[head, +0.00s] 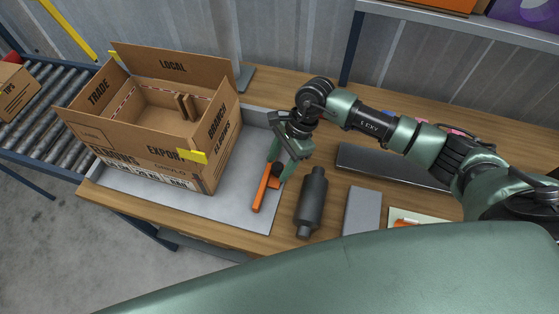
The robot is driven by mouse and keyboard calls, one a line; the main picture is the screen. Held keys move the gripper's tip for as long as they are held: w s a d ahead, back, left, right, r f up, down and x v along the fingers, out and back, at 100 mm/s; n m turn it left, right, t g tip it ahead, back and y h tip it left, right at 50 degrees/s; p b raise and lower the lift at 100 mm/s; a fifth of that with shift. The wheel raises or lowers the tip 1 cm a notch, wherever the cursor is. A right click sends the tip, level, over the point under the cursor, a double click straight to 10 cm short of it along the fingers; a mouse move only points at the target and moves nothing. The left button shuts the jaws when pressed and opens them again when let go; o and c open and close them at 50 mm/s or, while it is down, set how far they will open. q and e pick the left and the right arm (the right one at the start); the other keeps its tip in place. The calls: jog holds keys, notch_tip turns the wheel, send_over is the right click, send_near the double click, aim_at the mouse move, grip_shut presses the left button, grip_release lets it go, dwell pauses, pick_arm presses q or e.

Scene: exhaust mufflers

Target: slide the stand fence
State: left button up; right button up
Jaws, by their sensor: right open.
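The stand (228,208) is a flat grey plate on the wooden table. An orange fence (260,191) lies along its right side, with a short orange foot and a dark round part near its far end. My right gripper (280,172) points down over that far end. Its fingers are open, one on each side of the dark part, and they hide some of it. I cannot tell whether they touch it. My left gripper is not in view.
An open cardboard box (150,120) stands on the plate to the left, apart from the fence. A dark muffler (312,203) lies close to the fence's right. A grey block (362,210) and a dark tray (395,166) lie farther right. A roller conveyor (50,125) is at left.

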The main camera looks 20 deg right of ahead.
grip_shut()
dwell(1.4)
